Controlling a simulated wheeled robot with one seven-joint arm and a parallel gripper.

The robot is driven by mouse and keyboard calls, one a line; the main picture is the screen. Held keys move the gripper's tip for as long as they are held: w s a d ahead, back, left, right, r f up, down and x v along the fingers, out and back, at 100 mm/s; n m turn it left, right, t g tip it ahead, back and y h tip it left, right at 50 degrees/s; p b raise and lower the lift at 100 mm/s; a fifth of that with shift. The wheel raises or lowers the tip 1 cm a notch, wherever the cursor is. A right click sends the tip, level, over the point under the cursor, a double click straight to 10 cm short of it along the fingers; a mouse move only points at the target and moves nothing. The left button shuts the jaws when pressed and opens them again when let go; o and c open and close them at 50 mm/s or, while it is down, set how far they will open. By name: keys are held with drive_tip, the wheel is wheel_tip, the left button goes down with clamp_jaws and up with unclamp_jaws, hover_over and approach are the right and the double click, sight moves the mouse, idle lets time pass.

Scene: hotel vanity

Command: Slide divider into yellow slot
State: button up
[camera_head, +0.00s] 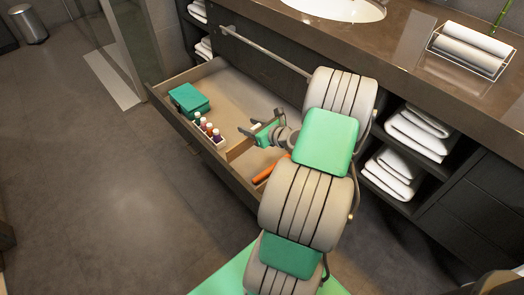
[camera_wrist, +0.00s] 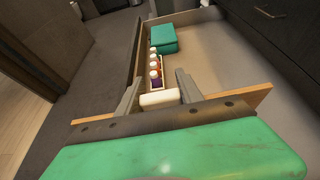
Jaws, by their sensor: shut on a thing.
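The divider is a light wooden board (camera_head: 239,148) inside the open drawer. In the wrist view its right end (camera_wrist: 257,98) and a small left end show on either side of my gripper. My gripper (camera_head: 268,128) is over the drawer; in the wrist view its two grey fingers (camera_wrist: 159,90) are shut on a white block (camera_wrist: 159,98), which looks like the divider's grip. The board's middle and lower edge are hidden behind my gripper and arm. I cannot make out a yellow slot in either view.
The open drawer (camera_head: 163,103) holds a teal box (camera_head: 189,100) and a rack of small bottles (camera_head: 209,131) along its front wall. An orange item (camera_head: 265,173) lies near my arm. The drawer floor (camera_head: 236,92) toward the back is clear.

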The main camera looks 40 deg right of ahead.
drive_tip(key=shift+h, duration=0.3)
drive_tip(key=d+f, duration=0.1)
drive_tip(key=f, duration=0.1)
drive_tip(key=s+d+f+b, duration=0.1)
drive_tip(key=f, duration=0.1)
drive_tip(key=s+d+f+b, duration=0.1)
drive_tip(key=f, duration=0.1)
drive_tip(key=shift+s+d+f, duration=0.25)
drive_tip(key=shift+f, duration=0.15)
wheel_tip(320, 180, down, 3)
drive_tip(key=b, duration=0.3)
drive_tip(key=shift+f, duration=0.2)
drive_tip(key=shift+p, duration=0.5)
drive_tip(key=shift+a+f+b, duration=0.1)
drive_tip(key=shift+f+b, duration=0.8)
drive_tip(key=shift+f, duration=0.7)
idle(0.4)
drive_tip(key=shift+r, duration=0.15)
drive_tip(key=shift+r+p, duration=1.4)
drive_tip(key=shift+p, duration=0.05)
drive_tip(key=shift+p, duration=0.65)
idle(0.8)
